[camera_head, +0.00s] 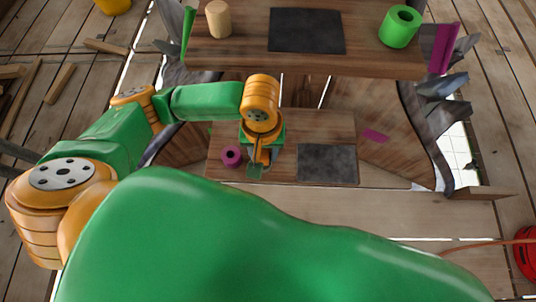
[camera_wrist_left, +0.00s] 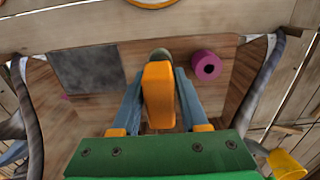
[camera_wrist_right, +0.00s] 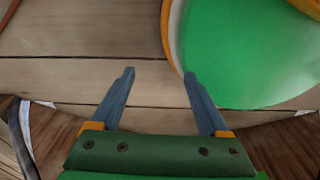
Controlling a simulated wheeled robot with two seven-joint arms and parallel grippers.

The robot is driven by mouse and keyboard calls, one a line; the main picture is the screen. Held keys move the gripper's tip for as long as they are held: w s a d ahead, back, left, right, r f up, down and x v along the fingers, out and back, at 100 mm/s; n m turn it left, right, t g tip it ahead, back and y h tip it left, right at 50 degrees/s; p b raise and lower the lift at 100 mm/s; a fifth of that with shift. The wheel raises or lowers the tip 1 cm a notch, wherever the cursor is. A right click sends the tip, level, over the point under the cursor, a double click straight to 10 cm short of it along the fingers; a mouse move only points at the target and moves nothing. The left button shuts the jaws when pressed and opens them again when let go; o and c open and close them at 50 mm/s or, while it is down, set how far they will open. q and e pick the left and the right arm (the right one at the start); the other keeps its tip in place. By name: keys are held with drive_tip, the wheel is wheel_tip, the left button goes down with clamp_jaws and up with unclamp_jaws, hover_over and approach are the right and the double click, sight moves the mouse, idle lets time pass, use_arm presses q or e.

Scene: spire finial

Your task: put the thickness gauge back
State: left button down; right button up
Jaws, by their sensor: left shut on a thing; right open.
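What looks like the thickness gauge (camera_wrist_left: 158,95), an orange elongated body with a grey-green rounded end, is between the fingers of my left gripper (camera_wrist_left: 160,80) in the left wrist view. The gripper is shut on it. In the head view my left gripper (camera_head: 262,155) is over the lower wooden board (camera_head: 285,126), between a magenta ring (camera_head: 231,156) and a dark square pad (camera_head: 328,163). I cannot tell whether the gauge touches the board. My right gripper (camera_wrist_right: 158,85) is open and empty above wooden planks in the right wrist view.
An upper wooden board (camera_head: 230,56) holds a pale wooden cylinder (camera_head: 219,19), another dark pad (camera_head: 307,30) and a green ring (camera_head: 400,26). Jagged grey pieces (camera_head: 436,110) flank the boards. A red object (camera_head: 526,252) with an orange cord is at the right edge.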

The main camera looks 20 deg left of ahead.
use_arm(q)
drive_tip(key=w+f+b, duration=0.1)
drive_tip(key=f, duration=0.1)
drive_tip(key=w+f+b, duration=0.1)
drive_tip(key=f, duration=0.1)
drive_tip(key=w+f+b, duration=0.1)
drive_tip(key=f, duration=0.2)
drive_tip(key=shift+w+a+f, duration=0.1)
drive_tip(key=shift+w+a, duration=0.05)
drive_tip(key=shift+w, duration=0.1)
drive_tip(key=shift+f, duration=0.25)
drive_tip(key=shift+r, duration=0.15)
use_arm(e)
drive_tip(key=shift+t, duration=0.4)
drive_tip(key=f, duration=0.1)
drive_tip(key=w+d+f, duration=0.2)
drive_tip(key=shift+w+d+f, duration=0.15)
drive_tip(key=shift+w+f, duration=0.05)
drive_tip(key=shift+f, duration=0.2)
use_arm(q)
drive_tip(key=shift+c, duration=2.1)
unclamp_jaws()
use_arm(e)
drive_tip(key=shift+s, duration=0.15)
